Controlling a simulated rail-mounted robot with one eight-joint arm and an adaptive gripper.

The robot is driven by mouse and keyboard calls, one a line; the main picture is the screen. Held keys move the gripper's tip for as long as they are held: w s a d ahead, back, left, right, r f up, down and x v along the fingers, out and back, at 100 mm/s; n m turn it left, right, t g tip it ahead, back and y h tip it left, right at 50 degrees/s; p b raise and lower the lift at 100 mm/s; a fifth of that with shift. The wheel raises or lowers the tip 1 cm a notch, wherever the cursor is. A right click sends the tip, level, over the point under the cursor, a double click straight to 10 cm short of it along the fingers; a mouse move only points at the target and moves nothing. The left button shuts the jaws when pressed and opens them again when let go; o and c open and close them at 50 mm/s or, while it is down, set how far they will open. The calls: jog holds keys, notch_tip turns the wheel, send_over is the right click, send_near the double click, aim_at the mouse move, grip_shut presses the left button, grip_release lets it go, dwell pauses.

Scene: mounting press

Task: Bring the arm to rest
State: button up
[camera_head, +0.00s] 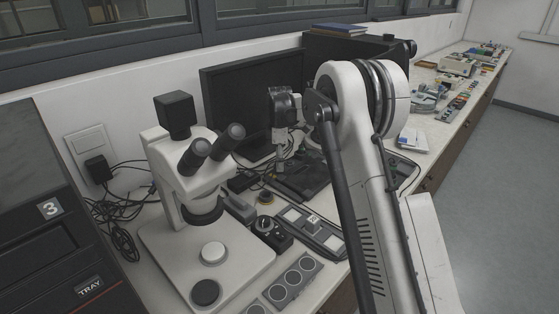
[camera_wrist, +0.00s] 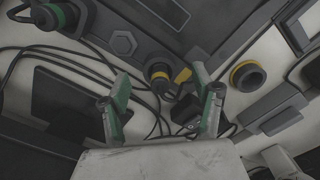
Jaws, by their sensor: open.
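My gripper (camera_wrist: 161,102) shows in the wrist view as two green-and-grey fingers spread well apart, with nothing between them. Cables and a dark knob with a yellow ring (camera_wrist: 160,72) lie beyond the fingertips. In the head view my gripper (camera_head: 281,152) hangs pointing down over the back of the bench, in front of a dark monitor (camera_head: 235,95). My arm rises from the lower right and partly blocks the view of the bench. Whether the fingertips touch anything cannot be told.
A white stereo microscope (camera_head: 180,165) stands at the left front, beside a dark machine (camera_head: 45,225) marked 3 and TRAY. A holder with round discs (camera_head: 292,278) and a control box (camera_head: 271,232) lie on the bench. Loose cables (camera_head: 118,215) lie behind the microscope. Floor at right is clear.

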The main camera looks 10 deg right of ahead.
jog(key=shift+r+p, duration=1.45)
jog(key=shift+r, duration=2.3)
jog(key=shift+r, duration=0.1)
jog(key=s+r+m+t, duration=0.2)
jog(key=s+r+m, duration=0.2)
jog(key=s+r, duration=0.6)
jog(key=s+r+m+t, duration=0.2)
jog(key=s+r+m, duration=0.35)
jog(key=s, duration=0.75)
jog(key=s+f+m+t, duration=0.1)
jog(key=s+f+m, duration=0.1)
jog(key=s, duration=1)
jog(key=s+f+m+t, duration=0.2)
jog(key=s+m, duration=0.2)
jog(key=s, duration=0.9)
jog(key=shift+f, duration=0.4)
